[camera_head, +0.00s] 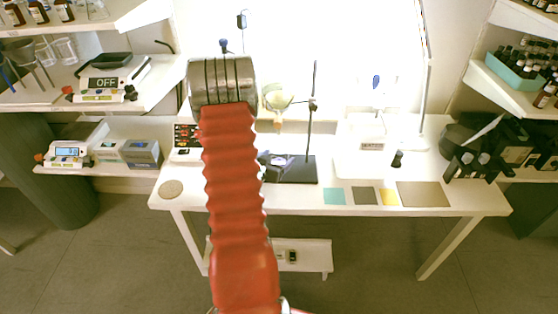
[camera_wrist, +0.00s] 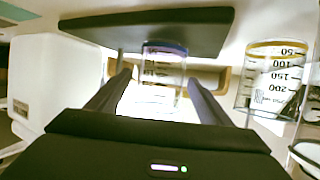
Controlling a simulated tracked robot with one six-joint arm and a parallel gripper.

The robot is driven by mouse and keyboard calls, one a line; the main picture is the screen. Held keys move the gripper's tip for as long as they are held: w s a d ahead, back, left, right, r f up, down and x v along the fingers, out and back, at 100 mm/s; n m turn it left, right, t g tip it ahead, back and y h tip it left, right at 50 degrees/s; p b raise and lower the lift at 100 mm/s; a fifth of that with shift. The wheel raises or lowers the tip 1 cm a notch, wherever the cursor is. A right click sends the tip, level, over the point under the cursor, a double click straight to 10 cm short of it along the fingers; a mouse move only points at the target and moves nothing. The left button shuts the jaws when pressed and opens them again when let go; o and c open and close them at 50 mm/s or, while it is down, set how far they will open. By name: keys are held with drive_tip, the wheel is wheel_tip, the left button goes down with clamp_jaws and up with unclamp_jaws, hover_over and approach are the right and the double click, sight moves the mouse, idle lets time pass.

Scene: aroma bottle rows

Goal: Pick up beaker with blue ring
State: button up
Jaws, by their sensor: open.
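My gripper (camera_wrist: 158,84) is open, with one dark finger on each side of the beaker in that view. I cannot tell whether either finger touches the glass. A second beaker with a yellow ring (camera_wrist: 272,78) and dark volume marks stands to the right, outside the fingers. In the head view my gripper is hidden behind my red arm, and I cannot make out the blue-ringed beaker there.
A dark flat plate (camera_wrist: 205,30) lies beyond the blue-ringed beaker, and a white block (camera_wrist: 55,85) is at left. More glass (camera_wrist: 308,145) is at lower right. The head view shows a white table (camera_head: 330,203) with a stand (camera_head: 313,105), and shelves on both sides.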

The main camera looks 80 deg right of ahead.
drive_tip(key=shift+s+d+f, duration=0.1)
drive_tip(key=shift+d+f, duration=0.05)
drive_tip(key=shift+d, duration=0.2)
drive_tip(key=shift+x, duration=2.6)
drive_tip(key=c, duration=1.2)
